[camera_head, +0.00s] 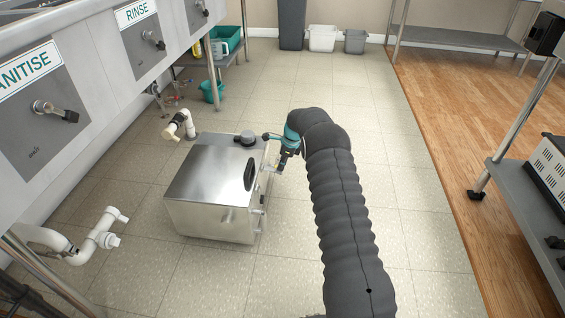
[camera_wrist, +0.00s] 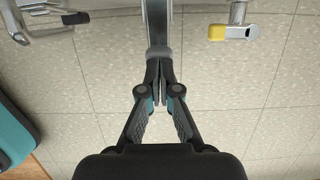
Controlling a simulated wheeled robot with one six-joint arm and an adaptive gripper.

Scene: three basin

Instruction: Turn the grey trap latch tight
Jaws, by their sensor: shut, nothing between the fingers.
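The steel trap box (camera_head: 213,178) sits on the tiled floor with small latches (camera_head: 262,200) along its right side. My gripper (camera_head: 281,160) points down beside that right side, near its far end. In the wrist view my gripper (camera_wrist: 166,82) has its fingers together with nothing between them. A plain grey metal bar (camera_wrist: 157,24), which looks like the grey latch, runs from the top edge down to the fingertips. I cannot tell whether they touch. A yellow-tipped latch (camera_wrist: 218,32) is at upper right, and a black-tipped metal latch (camera_wrist: 74,18) at upper left.
A steel sink unit (camera_head: 90,75) stands at left, with white pipes (camera_head: 88,240) below it. A teal bucket (camera_head: 212,92) is on the floor behind the trap. A grey shelf unit (camera_head: 510,190) stands at right. The tiles right of the trap are clear.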

